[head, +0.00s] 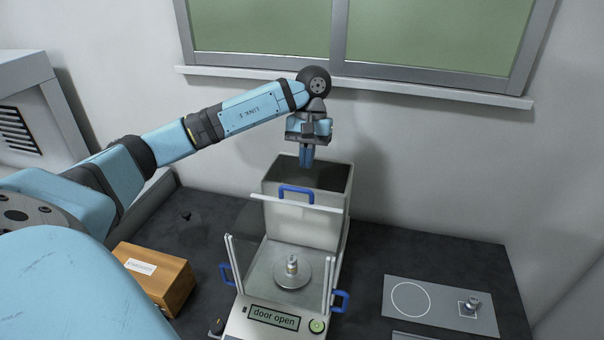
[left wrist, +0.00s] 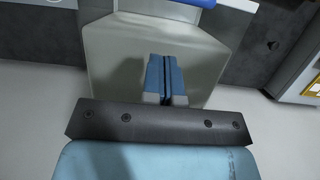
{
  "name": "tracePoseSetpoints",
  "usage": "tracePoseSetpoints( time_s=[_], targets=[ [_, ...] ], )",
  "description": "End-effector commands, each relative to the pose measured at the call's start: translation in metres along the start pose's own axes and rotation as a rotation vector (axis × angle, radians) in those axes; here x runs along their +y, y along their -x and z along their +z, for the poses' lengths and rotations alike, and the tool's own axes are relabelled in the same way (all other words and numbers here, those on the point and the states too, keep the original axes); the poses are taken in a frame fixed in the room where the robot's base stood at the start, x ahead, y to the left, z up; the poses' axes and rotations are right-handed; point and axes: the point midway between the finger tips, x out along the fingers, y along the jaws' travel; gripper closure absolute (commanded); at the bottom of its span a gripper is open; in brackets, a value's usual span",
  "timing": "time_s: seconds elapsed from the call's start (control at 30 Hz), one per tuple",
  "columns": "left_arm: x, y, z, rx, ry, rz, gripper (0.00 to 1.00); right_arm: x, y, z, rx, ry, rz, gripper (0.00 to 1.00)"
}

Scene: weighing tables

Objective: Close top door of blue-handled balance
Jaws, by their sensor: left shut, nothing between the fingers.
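The blue-handled balance (head: 291,240) stands on the dark table, and its display (head: 273,316) reads "door open". A metal weight (head: 292,264) stands on its round pan. A blue handle (head: 297,194) sits on a pale bar at the upper front of the tall rear housing, which looks like the top door slid back. Blue side handles (head: 340,300) are at left and right. In the left wrist view the gripper (left wrist: 165,62) is over the grey housing; a blue handle (left wrist: 195,3) shows at the top edge.
A wooden box (head: 155,278) with a label stands left of the balance. A grey plate (head: 440,305) with a drawn circle and a small weight (head: 470,304) lies at the right. A window sill (head: 400,88) and wall are behind. Dark table is free between balance and plate.

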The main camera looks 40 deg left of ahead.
Motion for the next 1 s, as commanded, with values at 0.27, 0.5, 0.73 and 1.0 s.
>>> tracePoseSetpoints(
  time_s=[0.27, 0.5, 0.73, 1.0],
  targets=[
    [0.000, -0.021, 0.028, 0.000, -0.001, 0.000, 1.00, 0.003, 0.010, -0.017, 0.007, 0.002, 0.008, 0.62],
    [0.000, -0.028, 0.036, 0.001, 0.000, 0.001, 1.00, 0.004, 0.012, -0.017, 0.005, 0.002, 0.011, 0.62],
    [0.000, -0.028, 0.035, 0.001, 0.000, 0.001, 1.00, 0.004, 0.012, -0.015, 0.003, 0.001, 0.011, 0.62],
    [0.000, -0.045, 0.069, 0.004, -0.005, 0.001, 1.00, 0.003, -0.001, 0.004, 0.001, -0.003, 0.007, 0.62]
  ],
)
